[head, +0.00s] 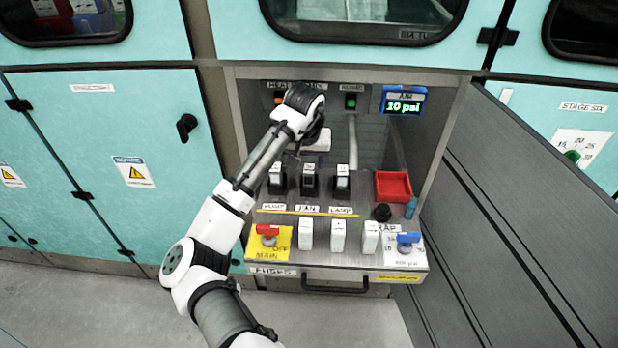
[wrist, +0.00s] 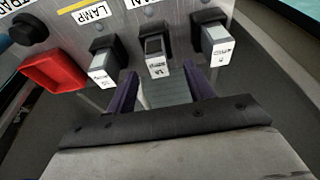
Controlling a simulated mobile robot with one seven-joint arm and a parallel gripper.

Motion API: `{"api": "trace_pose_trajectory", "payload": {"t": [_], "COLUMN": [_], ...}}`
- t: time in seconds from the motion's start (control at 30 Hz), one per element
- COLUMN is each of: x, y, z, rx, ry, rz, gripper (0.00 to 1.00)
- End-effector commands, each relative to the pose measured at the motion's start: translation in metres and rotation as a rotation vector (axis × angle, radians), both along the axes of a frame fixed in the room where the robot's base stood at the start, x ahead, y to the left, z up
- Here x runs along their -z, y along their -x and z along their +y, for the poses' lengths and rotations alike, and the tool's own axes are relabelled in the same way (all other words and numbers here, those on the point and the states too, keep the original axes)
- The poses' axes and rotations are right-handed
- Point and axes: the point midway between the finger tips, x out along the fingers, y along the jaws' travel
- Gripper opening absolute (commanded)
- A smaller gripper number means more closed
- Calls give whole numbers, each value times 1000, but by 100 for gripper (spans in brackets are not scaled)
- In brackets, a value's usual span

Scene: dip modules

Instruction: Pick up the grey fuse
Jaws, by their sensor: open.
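Three fuse-like modules stand in black sockets on the sloped panel. The middle one, at the FAN label, looks darkest and greyest (head: 310,178); it also shows in the wrist view (wrist: 155,53). I cannot tell for sure which is the grey fuse. My gripper (wrist: 160,88) is open, its two dark fingers apart below the middle module in the wrist view, with no module between them. In the head view my wrist is above and behind the module row and mostly hides the fingers.
A red tray (head: 393,172) is right of the sockets, with a black knob (head: 381,213) and blue cylinder (head: 411,208) below it. Several white modules (head: 338,236) line the front between a red switch (head: 267,231) and blue valve handle (head: 408,238). Cabinet walls flank the panel.

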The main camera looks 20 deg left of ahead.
Motion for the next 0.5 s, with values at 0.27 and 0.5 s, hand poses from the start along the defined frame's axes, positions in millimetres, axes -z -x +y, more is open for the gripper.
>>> {"api": "trace_pose_trajectory", "payload": {"t": [0.27, 0.5], "x": [28, 51], "y": [-10, -16], "z": [-1, 0], "rx": [0, 1], "ry": [0, -1], "rz": [2, -1], "gripper": [53, 53]}}
